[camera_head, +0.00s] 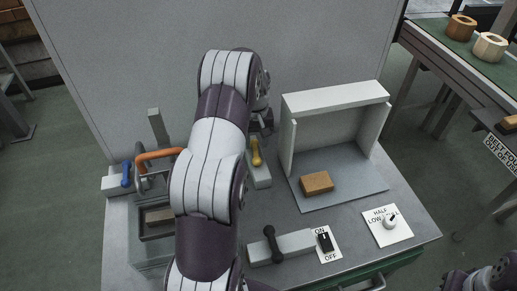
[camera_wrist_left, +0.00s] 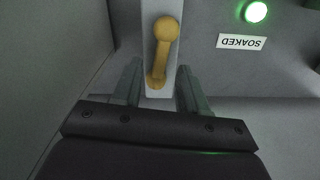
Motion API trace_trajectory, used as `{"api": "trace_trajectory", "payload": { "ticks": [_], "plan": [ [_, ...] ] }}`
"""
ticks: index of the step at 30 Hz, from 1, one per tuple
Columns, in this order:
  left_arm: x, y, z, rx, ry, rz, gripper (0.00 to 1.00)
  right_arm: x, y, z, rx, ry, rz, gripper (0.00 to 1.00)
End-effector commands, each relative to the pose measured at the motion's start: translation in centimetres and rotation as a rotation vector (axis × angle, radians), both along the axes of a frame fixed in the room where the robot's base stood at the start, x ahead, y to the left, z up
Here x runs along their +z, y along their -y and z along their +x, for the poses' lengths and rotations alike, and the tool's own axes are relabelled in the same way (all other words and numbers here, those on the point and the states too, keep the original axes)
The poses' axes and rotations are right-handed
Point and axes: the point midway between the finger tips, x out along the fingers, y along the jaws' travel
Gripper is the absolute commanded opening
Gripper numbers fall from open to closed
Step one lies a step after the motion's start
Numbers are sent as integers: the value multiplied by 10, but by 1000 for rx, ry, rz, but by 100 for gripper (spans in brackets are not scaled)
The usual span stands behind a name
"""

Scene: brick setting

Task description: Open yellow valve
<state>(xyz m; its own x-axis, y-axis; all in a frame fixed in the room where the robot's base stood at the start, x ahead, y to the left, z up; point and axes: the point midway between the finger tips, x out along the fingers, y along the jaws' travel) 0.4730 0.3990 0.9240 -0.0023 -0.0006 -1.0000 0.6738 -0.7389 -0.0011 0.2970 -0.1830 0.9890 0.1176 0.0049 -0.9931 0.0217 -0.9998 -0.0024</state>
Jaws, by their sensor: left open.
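The yellow valve handle (camera_head: 255,151) stands on a pale block (camera_head: 262,176) near the middle back of the grey table. In the left wrist view the yellow valve (camera_wrist_left: 162,50) shows as a lever with a round knob at its upper end, on its pale block (camera_wrist_left: 150,18). My left gripper (camera_wrist_left: 158,85) is open, its two fingers on either side of the block near the lever's lower end. I cannot tell whether they touch it. In the head view my left gripper (camera_head: 262,120) is partly hidden by my arm. My right gripper is not clearly seen.
A white open box (camera_head: 335,97) with a tan brick (camera_head: 317,182) in front stands right of the valve. A black-handled block (camera_head: 290,246), an ON/OFF switch (camera_head: 325,241) and a dial (camera_head: 390,222) are at the front. A green light (camera_wrist_left: 256,11) glows near a SOAKED label (camera_wrist_left: 240,42).

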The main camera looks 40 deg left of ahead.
Motion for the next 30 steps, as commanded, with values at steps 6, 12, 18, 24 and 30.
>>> {"api": "trace_trajectory", "payload": {
  "ticks": [6, 12, 18, 24, 30],
  "plan": [
    [-31, 0, 0, -1, 1, 1, 43, 5, 0, 0, 0, 0, 0, 43],
    [-37, 0, 0, -1, 1, 1, 43, 4, 0, 0, 0, -1, 0, 43],
    [-37, 0, 0, -1, 1, 1, 16, 4, 0, 0, 0, -1, 0, 43],
    [-36, 0, 0, 6, 1, 1, 0, 5, 0, 0, 0, -1, 0, 43],
    [-35, 0, 0, 165, 2, 1, 0, 13, 0, 0, 0, 0, 0, 43]
  ]
}}
